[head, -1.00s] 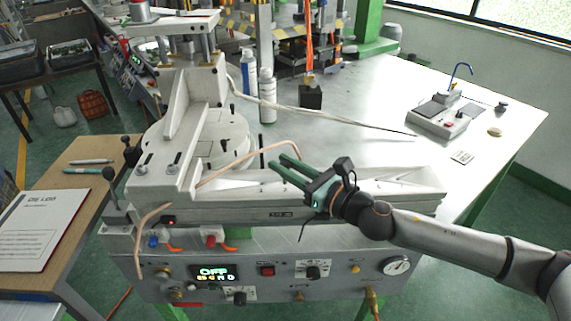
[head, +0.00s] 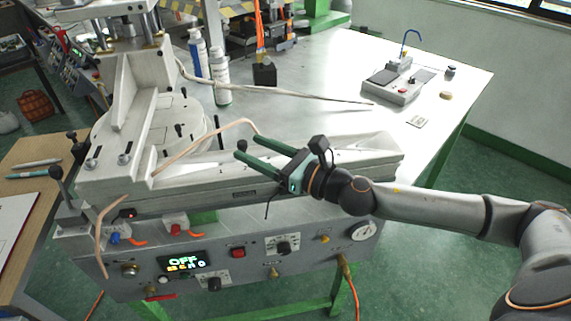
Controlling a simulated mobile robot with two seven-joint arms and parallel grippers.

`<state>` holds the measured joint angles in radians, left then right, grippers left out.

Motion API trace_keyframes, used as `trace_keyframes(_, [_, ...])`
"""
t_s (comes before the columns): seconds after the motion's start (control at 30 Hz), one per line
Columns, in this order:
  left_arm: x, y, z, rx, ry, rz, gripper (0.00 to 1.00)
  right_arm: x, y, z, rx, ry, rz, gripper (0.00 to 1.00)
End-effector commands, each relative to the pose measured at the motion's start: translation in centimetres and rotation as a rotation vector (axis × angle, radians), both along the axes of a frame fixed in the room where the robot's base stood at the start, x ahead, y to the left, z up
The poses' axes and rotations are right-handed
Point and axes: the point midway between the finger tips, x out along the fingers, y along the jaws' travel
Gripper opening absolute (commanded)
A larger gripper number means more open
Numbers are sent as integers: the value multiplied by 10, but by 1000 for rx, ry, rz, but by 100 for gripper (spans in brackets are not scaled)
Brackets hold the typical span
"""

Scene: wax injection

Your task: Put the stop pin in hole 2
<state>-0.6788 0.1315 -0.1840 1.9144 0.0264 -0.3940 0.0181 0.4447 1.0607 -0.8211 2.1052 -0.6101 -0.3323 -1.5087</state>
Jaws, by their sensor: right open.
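My right gripper (head: 246,147) is open, with its two green fingers pointing left over the long pale rail (head: 360,150) of the wax injection machine. A small dark knob (head: 241,145) shows at the fingertips; it may be the top of the stop pin, but I cannot tell whether it touches a finger. Small dark pins also stand on the machine's round plate (head: 158,130), one of them upright (head: 179,130). The holes are too small to tell apart, and hole 2 is not readable. My left gripper is out of view.
A bent copper-coloured tube (head: 205,142) arches beside the fingers. The control panel (head: 250,255) with an OFF display is at the front. White bottles (head: 221,80) and a black block (head: 264,74) stand behind. The table at the right back is largely clear around a grey device (head: 398,82).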

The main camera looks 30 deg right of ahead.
Motion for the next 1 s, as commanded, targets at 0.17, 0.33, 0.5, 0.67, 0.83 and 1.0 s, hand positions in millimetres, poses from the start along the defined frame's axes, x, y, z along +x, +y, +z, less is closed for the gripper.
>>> trace_keyframes(0.17, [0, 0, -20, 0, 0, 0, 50, -30, -18, -7, -6, 3, -2, 60])
trace_keyframes(0.33, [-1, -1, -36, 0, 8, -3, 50, -50, -30, -8, -6, 4, -3, 60])
trace_keyframes(0.5, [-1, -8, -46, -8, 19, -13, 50, -64, -41, -6, -10, 3, -10, 60])
trace_keyframes(0.67, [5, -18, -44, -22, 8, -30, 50, -72, -46, -5, -8, 2, -12, 60])
trace_keyframes(0.83, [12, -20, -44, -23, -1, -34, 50, -77, -45, -3, -2, 2, -4, 60])
trace_keyframes(1.0, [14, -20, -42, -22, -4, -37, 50, -79, -44, -1, 0, 1, 1, 60])
